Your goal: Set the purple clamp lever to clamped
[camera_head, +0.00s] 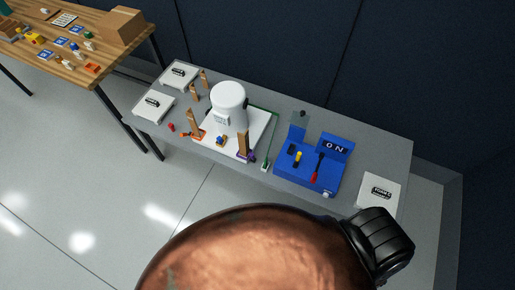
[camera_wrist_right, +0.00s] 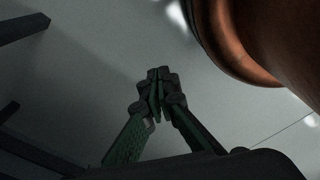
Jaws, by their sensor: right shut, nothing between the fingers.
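The purple clamp lever (camera_head: 251,157) is small in the head view, at the foot of an upright wooden post (camera_head: 243,143) at the front right of the white tank's base plate (camera_head: 262,120). Its exact setting is too small to tell. The white tank (camera_head: 229,104) stands upright on the plate. An orange clamp (camera_head: 198,135) sits at the plate's left corner. My right gripper (camera_wrist_right: 158,76) shows in the right wrist view with its fingers together and nothing between them, over bare floor. My left gripper is in neither view.
A blue control box (camera_head: 309,168) with an ON sign and a red-handled lever stands right of the tank. White trays lie at the grey table's (camera_head: 395,148) left end and right end. A wooden table (camera_head: 88,25) with small parts is at upper left. My copper-coloured arm covers the front.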

